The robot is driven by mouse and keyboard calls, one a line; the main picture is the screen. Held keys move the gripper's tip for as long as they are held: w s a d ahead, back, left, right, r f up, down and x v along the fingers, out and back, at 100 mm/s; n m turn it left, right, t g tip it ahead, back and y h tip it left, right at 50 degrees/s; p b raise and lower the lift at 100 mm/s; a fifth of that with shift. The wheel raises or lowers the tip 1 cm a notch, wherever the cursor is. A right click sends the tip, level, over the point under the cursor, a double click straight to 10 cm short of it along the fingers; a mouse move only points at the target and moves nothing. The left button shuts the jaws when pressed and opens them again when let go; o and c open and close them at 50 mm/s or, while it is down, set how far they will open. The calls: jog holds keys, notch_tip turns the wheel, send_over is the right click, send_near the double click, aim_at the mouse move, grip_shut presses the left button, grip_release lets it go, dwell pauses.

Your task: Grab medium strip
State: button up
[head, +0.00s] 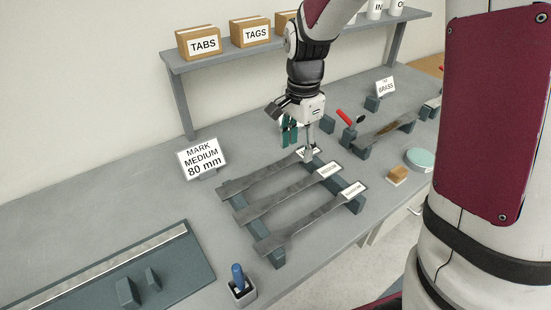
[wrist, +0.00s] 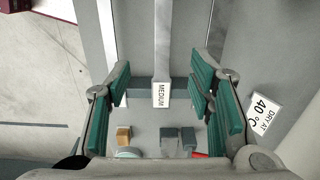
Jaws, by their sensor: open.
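Three flat grey metal strips with wide ends lie side by side across two dark rack bars (head: 276,248), each with a white label at its right end. The medium strip (head: 290,193) appears to be the middle one; its label reads MEDIUM in the wrist view (wrist: 161,94). My gripper (head: 298,138) is open and empty above the labelled ends. In the wrist view, the teal-padded fingers of my gripper (wrist: 163,72) stand apart on either side of the medium strip. The outer strips lie near the fingers, partly hidden. I see no contact with the strip.
A "MARK MEDIUM 80 mm" sign (head: 203,158) stands behind the rack. A blue-handled tool in a holder (head: 242,285) stands in front left. A shelf (head: 290,45) runs behind.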

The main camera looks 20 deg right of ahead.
send_over(293, 189)
notch_tip(293, 189, down, 9)
jog(key=shift+d+f, duration=0.1)
jog(key=shift+f+p, duration=0.75)
jog(key=shift+f, duration=1.95)
grip_shut()
